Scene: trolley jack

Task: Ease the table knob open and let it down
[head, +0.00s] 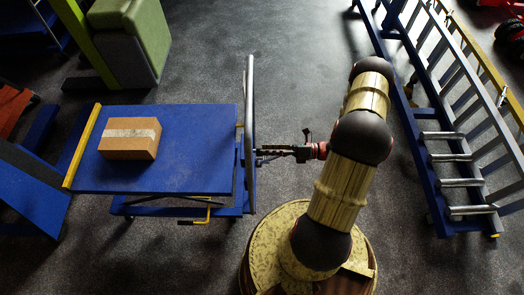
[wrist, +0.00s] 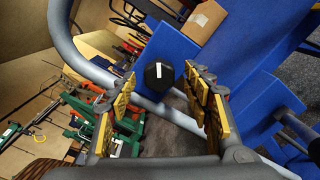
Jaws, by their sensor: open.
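The table knob (wrist: 158,76) is a black faceted knob with a white mark on its face, in the upper middle of the wrist view. It sits by the blue frame of the lift table (head: 190,178). My gripper (wrist: 160,88) is open, with yellow-padded fingers to the left and right of the knob in the picture. Whether the pads touch it I cannot tell; gaps show on both sides. In the head view my gripper (head: 262,154) reaches left to the table's push handle (head: 250,90), and the knob cannot be made out there. The table top is raised above its base.
A cardboard box (head: 130,138) lies on the table top. A yellow lever (head: 207,212) sticks out at the table's near side. Open floor lies between handle and steps.

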